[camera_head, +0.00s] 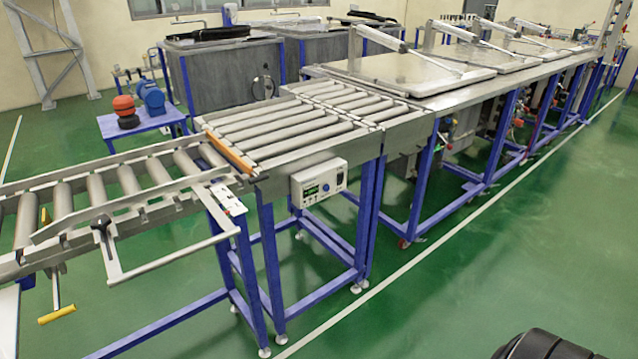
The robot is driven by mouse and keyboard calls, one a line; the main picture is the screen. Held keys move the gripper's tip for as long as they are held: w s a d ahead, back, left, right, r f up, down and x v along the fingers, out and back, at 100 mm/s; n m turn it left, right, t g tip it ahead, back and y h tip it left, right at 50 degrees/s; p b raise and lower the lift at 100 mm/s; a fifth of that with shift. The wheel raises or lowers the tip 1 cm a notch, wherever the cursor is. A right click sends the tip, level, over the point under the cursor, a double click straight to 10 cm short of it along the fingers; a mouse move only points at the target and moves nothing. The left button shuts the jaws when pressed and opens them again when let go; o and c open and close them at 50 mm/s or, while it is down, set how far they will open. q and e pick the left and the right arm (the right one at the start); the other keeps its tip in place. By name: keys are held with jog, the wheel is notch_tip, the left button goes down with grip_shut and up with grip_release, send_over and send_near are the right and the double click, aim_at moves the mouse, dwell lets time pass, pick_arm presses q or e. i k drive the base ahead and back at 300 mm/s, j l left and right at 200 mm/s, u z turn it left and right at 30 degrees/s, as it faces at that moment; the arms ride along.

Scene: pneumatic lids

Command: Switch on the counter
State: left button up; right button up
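Neither of my grippers shows in the head view. A dark rounded part at the bottom right edge seems to be my own body.
The roller conveyor (290,128) runs from the left foreground to a long table with pneumatic lids (405,70). A metal handle frame (170,258) juts out at the left front. A yellow handle (57,314) hangs lower left. Green floor is free in front.

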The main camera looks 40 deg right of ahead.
aim_at(340, 177)
jog(key=z, duration=1.35)
